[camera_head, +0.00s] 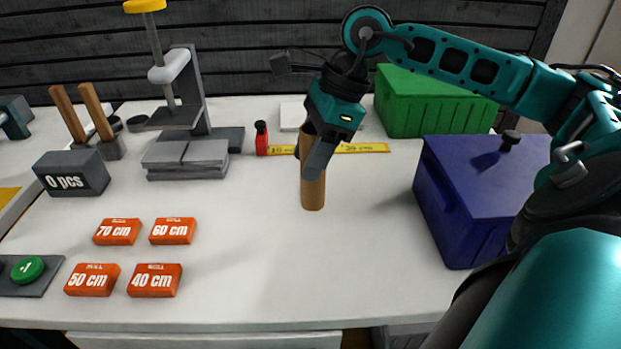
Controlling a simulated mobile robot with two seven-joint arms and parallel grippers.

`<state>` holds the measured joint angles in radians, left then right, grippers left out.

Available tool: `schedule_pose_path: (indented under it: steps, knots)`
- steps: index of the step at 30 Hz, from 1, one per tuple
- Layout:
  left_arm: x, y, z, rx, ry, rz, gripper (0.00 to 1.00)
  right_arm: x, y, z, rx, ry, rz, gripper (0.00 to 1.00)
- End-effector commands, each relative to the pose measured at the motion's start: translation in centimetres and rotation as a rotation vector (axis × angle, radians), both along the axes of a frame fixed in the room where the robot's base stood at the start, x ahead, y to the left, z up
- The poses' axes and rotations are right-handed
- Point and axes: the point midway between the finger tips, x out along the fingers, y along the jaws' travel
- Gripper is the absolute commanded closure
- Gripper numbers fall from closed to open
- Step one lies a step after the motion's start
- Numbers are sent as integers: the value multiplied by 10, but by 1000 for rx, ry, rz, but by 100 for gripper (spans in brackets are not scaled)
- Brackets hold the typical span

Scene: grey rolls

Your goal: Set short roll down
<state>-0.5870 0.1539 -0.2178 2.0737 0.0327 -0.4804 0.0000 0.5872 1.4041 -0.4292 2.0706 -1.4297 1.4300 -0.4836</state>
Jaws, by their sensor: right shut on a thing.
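The short roll (313,193) is a brown, upright cylinder near the middle of the white table (250,270). My right gripper (316,155) comes down from above and is shut on the roll's upper part. One finger covers part of the roll's front. The roll's lower end shows below the fingers; I cannot tell whether it touches the table. My left gripper is not in view.
A blue box (450,215) stands at the right and a green box (425,105) behind it. A yellow ruler (365,148) lies behind the roll. Orange labels (155,280), a grey counter (72,174) and a press (185,155) are left. The front middle is clear.

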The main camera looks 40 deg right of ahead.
Motion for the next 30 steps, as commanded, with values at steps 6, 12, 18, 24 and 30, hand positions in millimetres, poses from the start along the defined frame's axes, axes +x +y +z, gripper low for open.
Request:
schedule_pose_path:
  steps: [6,12,18,24,30]
  knots:
    - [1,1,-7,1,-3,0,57,-1,0,-32,-1,4,-1,81]
    - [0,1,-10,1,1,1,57,0,0,-43,-1,-2,0,81]
    - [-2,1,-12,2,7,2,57,0,0,-43,0,-1,0,81]
    - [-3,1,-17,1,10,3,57,0,0,-46,-1,0,0,46]
    - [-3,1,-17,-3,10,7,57,0,0,-46,-1,0,0,27]
